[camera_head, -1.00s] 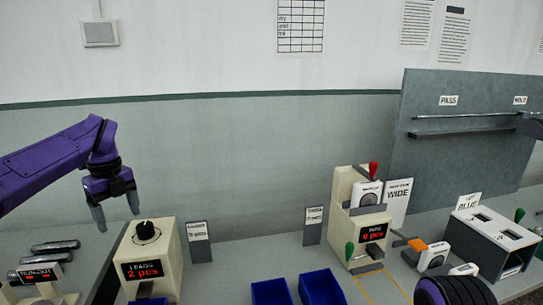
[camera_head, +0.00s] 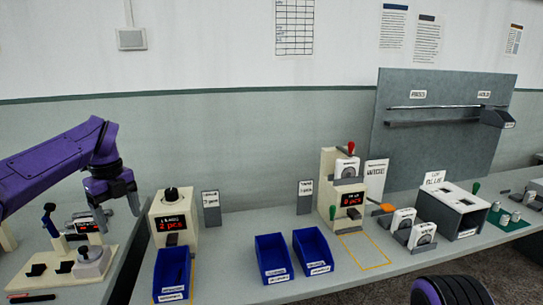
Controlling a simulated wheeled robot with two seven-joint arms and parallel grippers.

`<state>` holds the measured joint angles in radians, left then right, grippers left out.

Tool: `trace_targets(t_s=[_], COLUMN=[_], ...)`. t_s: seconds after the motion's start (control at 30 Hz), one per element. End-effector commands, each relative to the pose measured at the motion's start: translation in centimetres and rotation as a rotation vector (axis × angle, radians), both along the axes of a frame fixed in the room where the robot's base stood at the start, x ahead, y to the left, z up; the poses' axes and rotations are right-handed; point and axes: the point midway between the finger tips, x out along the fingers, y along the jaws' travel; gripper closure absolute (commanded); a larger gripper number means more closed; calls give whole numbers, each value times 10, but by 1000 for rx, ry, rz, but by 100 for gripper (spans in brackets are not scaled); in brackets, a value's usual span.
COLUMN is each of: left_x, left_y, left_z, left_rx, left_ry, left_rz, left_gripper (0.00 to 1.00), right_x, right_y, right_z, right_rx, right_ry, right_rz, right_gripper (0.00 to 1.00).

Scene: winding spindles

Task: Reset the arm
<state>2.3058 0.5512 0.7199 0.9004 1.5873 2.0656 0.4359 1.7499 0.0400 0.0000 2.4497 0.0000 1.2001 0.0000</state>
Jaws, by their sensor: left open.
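My left arm is purple and comes in from the left. Its dark grey gripper (camera_head: 119,208) points down with two fingers spread apart and nothing between them. It hangs in front of the wall, just left of the beige box with a black knob (camera_head: 172,215) that reads 2 pcs in red. The gripper appears apart from the box. My right gripper is not in view; a dark round ribbed shape at the bottom right may be part of me.
Blue bins (camera_head: 273,260) stand at the front of the table. A taller beige unit (camera_head: 330,188) with a red-topped lever stands mid-table. A grey-white box (camera_head: 452,208) and an upright grey panel (camera_head: 440,140) are on the right. A beige fixture (camera_head: 65,266) is at lower left.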

Motion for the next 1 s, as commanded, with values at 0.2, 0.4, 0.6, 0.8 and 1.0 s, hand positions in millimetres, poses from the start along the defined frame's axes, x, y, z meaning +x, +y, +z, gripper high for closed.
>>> trace_targets(t_s=[0.2, 0.4, 0.6, 0.8, 1.0], left_x=[-1, -4, -14, -44, -134], left_y=[1, 4, 10, 7, -25], left_z=[-31, -74, -143, -245, -369], left_rx=[122, 299, 583, 922, 1029], left_ry=[50, 125, 269, 506, 743], left_rz=[-81, -225, -533, -1167, -2160], left_gripper=[24, 24, 24, 24, 24], right_x=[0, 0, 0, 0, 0], right_y=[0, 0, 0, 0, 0], right_z=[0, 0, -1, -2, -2], right_rx=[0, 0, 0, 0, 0], right_ry=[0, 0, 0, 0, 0], right_rz=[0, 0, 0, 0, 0], right_gripper=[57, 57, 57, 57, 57])
